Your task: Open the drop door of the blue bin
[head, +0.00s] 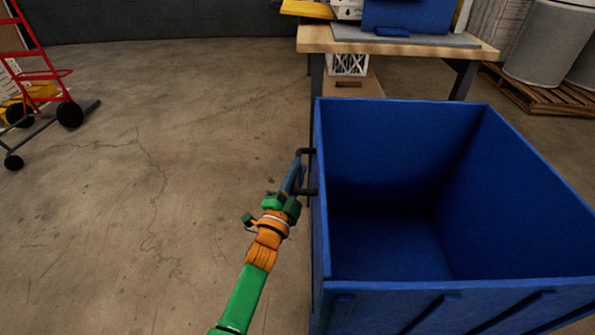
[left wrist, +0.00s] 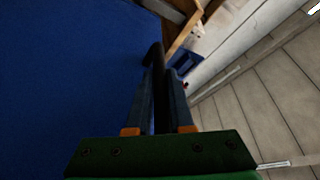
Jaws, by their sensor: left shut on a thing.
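The blue bin (head: 385,280) stands at the right in the head view, open at the top and empty inside as far as I see. A dark handle (head: 308,191) sticks out from its left side. My left gripper (head: 299,168) is at that handle, outside the bin, and is shut on it. In the left wrist view the left gripper's fingers (left wrist: 164,95) lie on both sides of the dark handle bar (left wrist: 155,60), with the blue bin wall (left wrist: 70,75) at the left. The bin's near side shows only in part. My right gripper is not in view.
A wooden-topped table (head: 400,47) with a blue box (head: 408,15) stands behind the bin. A red hand truck (head: 38,75) is at the far left. Grey drums (head: 548,45) on a wooden pallet (head: 535,100) are at the back right. The floor left of the bin is clear.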

